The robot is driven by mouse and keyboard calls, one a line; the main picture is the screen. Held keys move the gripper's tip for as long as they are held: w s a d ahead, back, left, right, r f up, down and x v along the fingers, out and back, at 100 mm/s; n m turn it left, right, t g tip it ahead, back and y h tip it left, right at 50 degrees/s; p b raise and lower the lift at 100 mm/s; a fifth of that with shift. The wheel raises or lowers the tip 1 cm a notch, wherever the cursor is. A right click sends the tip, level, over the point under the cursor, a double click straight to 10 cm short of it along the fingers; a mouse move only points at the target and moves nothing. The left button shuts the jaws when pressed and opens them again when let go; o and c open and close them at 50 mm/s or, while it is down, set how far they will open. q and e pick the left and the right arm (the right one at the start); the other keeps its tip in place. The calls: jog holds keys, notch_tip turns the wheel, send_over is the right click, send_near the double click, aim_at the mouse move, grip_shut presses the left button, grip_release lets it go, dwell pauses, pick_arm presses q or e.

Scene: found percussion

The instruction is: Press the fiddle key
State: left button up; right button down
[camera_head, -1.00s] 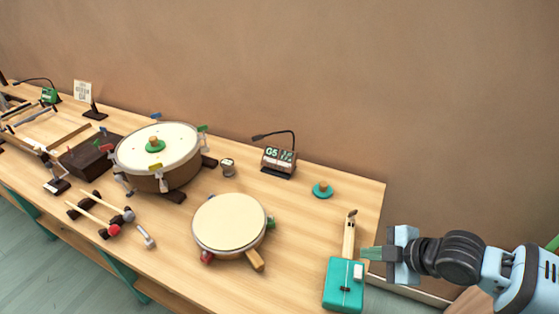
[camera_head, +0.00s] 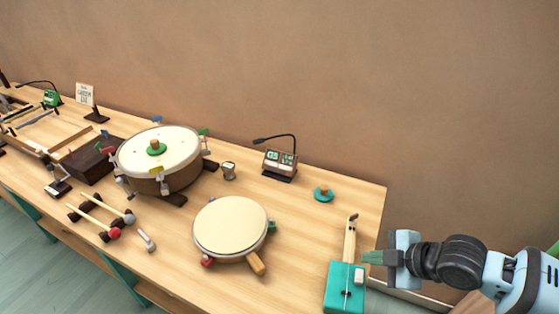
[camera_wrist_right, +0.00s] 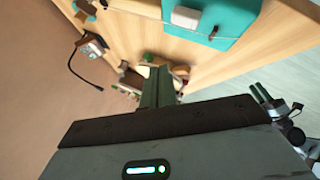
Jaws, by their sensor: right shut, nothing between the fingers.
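The fiddle (camera_head: 343,287) has a teal box body and a pale wooden neck, and lies at the right end of the table. A small white block (camera_head: 359,276), which looks like its key, sits on the right side of the body. The teal body (camera_wrist_right: 226,16) and white block (camera_wrist_right: 186,17) also show at the top of the right wrist view. My right gripper (camera_head: 366,257) is shut and empty, its tips beside the neck and just beyond the white block in the head view. I cannot tell its exact height.
A round cream drum (camera_head: 230,226) stands left of the fiddle. A larger drum (camera_head: 158,160), a teal disc with a knob (camera_head: 323,194) and a display box with a bent lamp (camera_head: 280,164) are further off. Mallets (camera_head: 96,203) lie at the left. The table's right edge is near my arm.

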dwell(0.8)
jog(key=shift+m+g, duration=0.4)
jog(key=shift+m, duration=0.4)
jog(key=s+a+f, duration=0.1)
jog(key=a, duration=0.1)
jog(key=s+a+f, duration=0.1)
jog(key=s+a, duration=0.1)
jog(key=s+a+f, duration=0.1)
jog(key=s+a, duration=0.1)
jog(key=shift+s+f, duration=0.1)
jog(key=s+d+f+m+g+h, duration=0.1)
jog(key=s+d+f+m+h, duration=0.15)
jog(key=s+m, duration=0.35)
jog(key=s+d+f+m+g+h, duration=0.2)
jog(key=s+d+m, duration=0.15)
jog(key=s, duration=0.55)
jog(key=s+d+f+m+g+h, duration=0.1)
jog(key=s+d+f+m+h, duration=0.15)
jog(key=s+m, duration=0.35)
jog(key=w+a+f+t+y, duration=0.2)
jog(key=w+a+f+t, duration=0.1)
jog(key=f+t, duration=0.4)
notch_tip(320, 180, down, 3)
jog(key=shift+w+a+f+n+t, duration=0.1)
jog(key=shift+w+a+n+t, duration=0.25)
jog(key=shift+w, duration=0.5)
